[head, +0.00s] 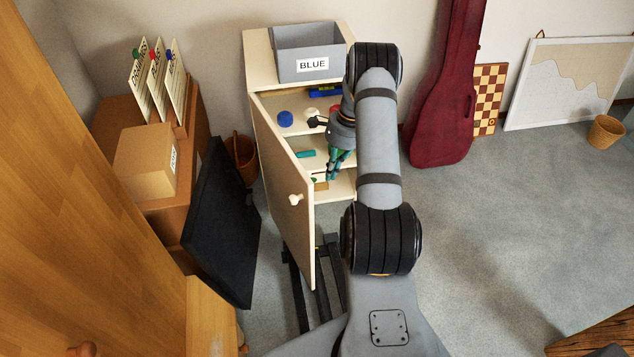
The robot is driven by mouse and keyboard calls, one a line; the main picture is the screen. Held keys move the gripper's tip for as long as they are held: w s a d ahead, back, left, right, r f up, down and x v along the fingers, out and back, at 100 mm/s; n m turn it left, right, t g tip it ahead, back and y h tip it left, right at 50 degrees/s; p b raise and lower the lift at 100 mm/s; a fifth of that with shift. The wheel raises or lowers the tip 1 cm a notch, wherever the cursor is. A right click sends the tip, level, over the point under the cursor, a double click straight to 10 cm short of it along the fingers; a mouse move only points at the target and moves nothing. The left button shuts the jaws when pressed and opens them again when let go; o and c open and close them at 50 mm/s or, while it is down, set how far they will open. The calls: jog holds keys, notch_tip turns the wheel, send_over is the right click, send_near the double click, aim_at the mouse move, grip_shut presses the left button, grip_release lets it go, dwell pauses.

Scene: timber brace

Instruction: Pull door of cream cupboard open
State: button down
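The cream cupboard (257,60) stands against the back wall. Its door (288,178) is hinged on the left and stands wide open, swung out toward me. The pale round knob (295,200) is on the door's outer face, near its free edge. Shelves with small blue, white, red and teal items show inside. My gripper (338,164) is to the right of the door, in front of the shelves, and apart from the knob. It is small and partly mixed with the items behind it, so its finger opening is unclear. My arm hides the cupboard's right side.
A grey bin labelled BLUE (308,52) sits on the cupboard. A black panel (222,225) leans left of the door, near a brown cabinet with a cardboard box (146,162). A dark frame (300,290) lies below the door.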

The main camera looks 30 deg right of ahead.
jog(key=shift+a+f+p, duration=0.3)
jog(key=shift+a+f, duration=0.2)
jog(key=shift+a, duration=0.3)
jog(key=shift+a+f+p, duration=0.3)
jog(key=shift+a+f, duration=0.25)
jog(key=shift+a, duration=0.25)
jog(key=shift+a+f+p, duration=0.3)
jog(key=shift+a+f, duration=0.2)
jog(key=shift+a, duration=0.3)
jog(key=shift+a, duration=0.1)
